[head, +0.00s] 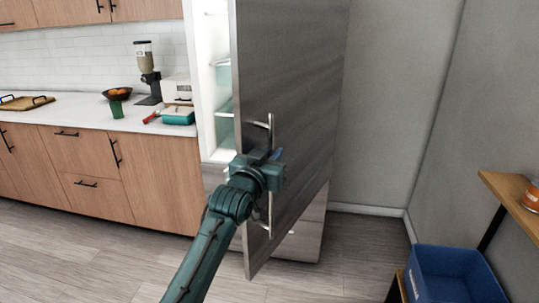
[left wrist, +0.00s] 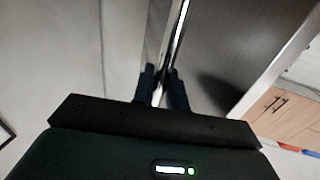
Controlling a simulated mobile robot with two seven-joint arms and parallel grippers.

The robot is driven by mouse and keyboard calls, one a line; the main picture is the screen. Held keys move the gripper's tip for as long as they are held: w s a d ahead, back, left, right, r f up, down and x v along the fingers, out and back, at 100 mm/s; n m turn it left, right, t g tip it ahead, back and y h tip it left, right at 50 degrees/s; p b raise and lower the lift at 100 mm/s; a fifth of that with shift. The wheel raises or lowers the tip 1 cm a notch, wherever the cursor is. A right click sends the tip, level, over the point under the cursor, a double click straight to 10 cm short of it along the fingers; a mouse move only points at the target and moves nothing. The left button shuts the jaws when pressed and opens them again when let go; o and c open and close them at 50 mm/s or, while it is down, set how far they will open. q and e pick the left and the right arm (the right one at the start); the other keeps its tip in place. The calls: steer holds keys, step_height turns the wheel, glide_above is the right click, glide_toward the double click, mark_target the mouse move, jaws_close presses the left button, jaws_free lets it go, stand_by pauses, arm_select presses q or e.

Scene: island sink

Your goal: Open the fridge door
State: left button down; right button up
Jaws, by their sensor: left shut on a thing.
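The fridge door (head: 290,90) is a tall dark metal panel in the head view, swung partly open. The lit white fridge interior (head: 215,90) shows to its left, with shelves inside. A vertical silver handle (head: 271,130) is on the door's face. My left gripper (head: 269,172) is at the handle's middle and shut on it. In the left wrist view the handle (left wrist: 178,40) runs up from between the two dark fingers of the gripper (left wrist: 161,92). My right gripper is in neither view.
A white counter (head: 80,112) with wooden cabinets stands left of the fridge. It holds a coffee grinder (head: 148,70), a bowl (head: 117,93) and a teal box (head: 178,116). A blue bin (head: 452,275) and a wooden shelf (head: 510,195) are at the right. Floor is free in front.

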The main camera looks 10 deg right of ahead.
arm_select(q)
steer(key=c, duration=1.8)
jaws_free()
steer(key=shift+o, duration=0.2)
steer(key=shift+s, duration=0.1)
steer(key=b+v, duration=0.2)
steer(key=v, duration=1.1)
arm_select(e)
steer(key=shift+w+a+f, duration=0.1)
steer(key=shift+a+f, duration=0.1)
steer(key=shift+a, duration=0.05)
